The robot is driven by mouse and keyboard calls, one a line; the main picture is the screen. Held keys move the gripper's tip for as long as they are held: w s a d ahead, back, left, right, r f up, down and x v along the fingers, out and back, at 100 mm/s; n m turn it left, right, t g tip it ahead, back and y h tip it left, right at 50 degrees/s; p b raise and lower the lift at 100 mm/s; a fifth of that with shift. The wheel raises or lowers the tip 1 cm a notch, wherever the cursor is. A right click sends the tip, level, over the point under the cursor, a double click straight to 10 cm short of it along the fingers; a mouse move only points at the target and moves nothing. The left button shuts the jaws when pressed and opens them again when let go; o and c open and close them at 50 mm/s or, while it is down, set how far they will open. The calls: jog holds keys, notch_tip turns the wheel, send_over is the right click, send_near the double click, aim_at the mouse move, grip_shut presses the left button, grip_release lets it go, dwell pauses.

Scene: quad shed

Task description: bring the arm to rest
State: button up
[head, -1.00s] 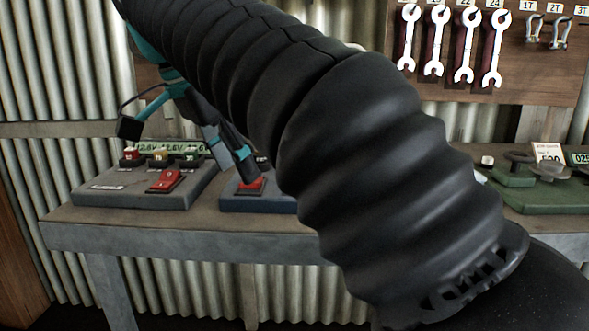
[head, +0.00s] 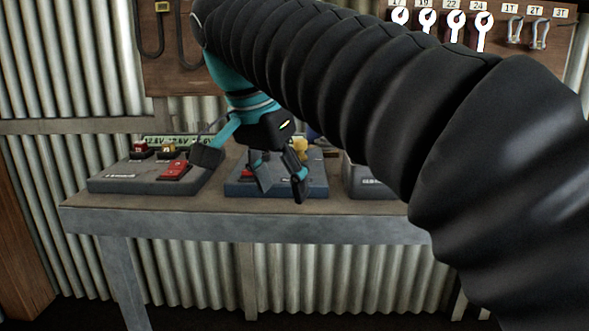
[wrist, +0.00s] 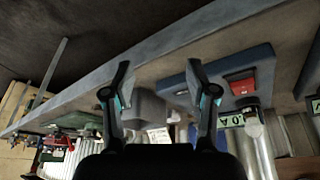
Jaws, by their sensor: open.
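My gripper (head: 281,182) hangs in front of the middle blue-grey box (head: 275,190) on the bench in the head view. Its two fingers are apart with nothing between them. In the wrist view my gripper (wrist: 162,92) also shows open and empty, with the bench edge and boxes beyond it. A red switch (wrist: 241,82) on a blue base is right of the fingers there. My black ribbed arm sleeve covers much of the right side of the head view and hides part of the bench.
The grey bench (head: 240,228) stands against a corrugated wall. A grey box with a red rocker switch (head: 174,170) sits at the left. A yellow knob (head: 300,150) shows behind my gripper. Wrenches (head: 455,25) hang on a board at upper right. Space before the bench is clear.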

jog(key=s+d+f+n, duration=0.2)
jog(key=s+d+f, duration=0.2)
jog(key=d+f, duration=0.2)
jog(key=s+d+f+n+t+y, duration=0.1)
jog(key=s+d+f, duration=0.3)
jog(key=f, duration=0.7)
jog(key=s+d+f+n+t+y, duration=0.1)
jog(key=s+d+f+n, duration=0.3)
jog(key=d+f, duration=0.4)
jog(key=shift+s+f, duration=0.25)
jog(key=shift+s, duration=0.05)
